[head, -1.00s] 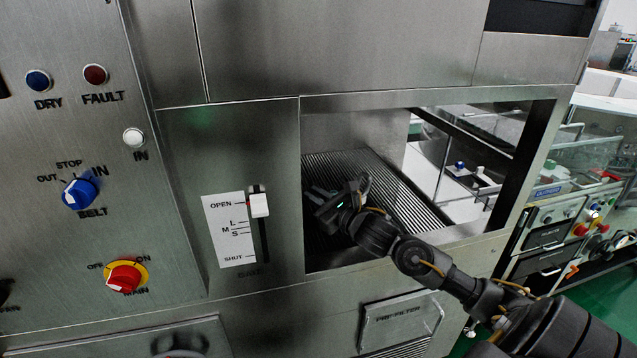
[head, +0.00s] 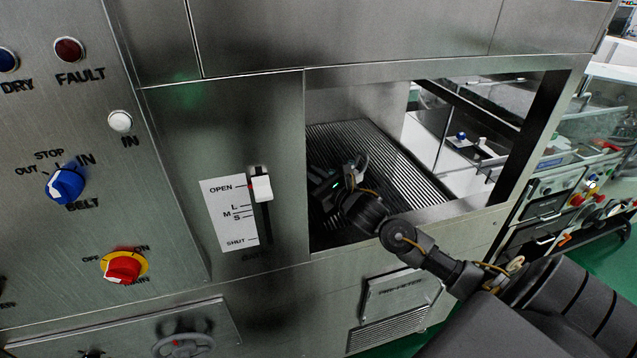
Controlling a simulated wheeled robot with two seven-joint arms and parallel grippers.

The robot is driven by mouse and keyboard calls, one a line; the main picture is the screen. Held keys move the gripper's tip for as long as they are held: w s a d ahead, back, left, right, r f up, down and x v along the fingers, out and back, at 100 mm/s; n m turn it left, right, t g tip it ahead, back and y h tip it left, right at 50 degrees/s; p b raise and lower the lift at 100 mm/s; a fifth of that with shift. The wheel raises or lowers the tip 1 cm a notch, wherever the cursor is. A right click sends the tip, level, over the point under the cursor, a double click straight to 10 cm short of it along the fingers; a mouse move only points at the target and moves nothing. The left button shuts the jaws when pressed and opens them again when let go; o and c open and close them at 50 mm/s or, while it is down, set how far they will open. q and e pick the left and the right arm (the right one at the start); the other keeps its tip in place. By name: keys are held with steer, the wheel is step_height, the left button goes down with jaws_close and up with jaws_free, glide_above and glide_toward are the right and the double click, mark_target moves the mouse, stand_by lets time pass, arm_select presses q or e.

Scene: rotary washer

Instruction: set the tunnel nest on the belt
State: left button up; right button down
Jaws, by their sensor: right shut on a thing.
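The belt (head: 400,175) is a dark ribbed surface inside the square opening of the steel washer. My right gripper (head: 324,188) is inside the opening, low over the left part of the belt. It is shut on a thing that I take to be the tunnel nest. That thing is dark, mostly hidden by the gripper, and hard to tell apart from it. I cannot tell whether it touches the belt. My left gripper is not in view.
The panel has a blue belt knob (head: 66,186) and a red main knob (head: 122,268). The belt's right part is bare.

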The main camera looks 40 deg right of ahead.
steer(key=shift+f, duration=0.3)
steer(key=shift+f+p, duration=0.3)
steer(key=shift+f, duration=1.25)
steer(key=c, duration=1.5)
jaws_free()
steer(key=shift+o, duration=0.2)
steer(key=shift+s, duration=0.1)
steer(key=s+b, duration=0.1)
steer(key=s, duration=0.6)
steer(key=s+b, duration=0.1)
steer(key=s, duration=0.2)
steer(key=shift+s+d+f+b, duration=0.1)
steer(key=shift+s+d+b, duration=0.15)
steer(key=shift+s+b, duration=0.1)
steer(key=shift+s, duration=0.6)
steer(key=shift+w, duration=0.1)
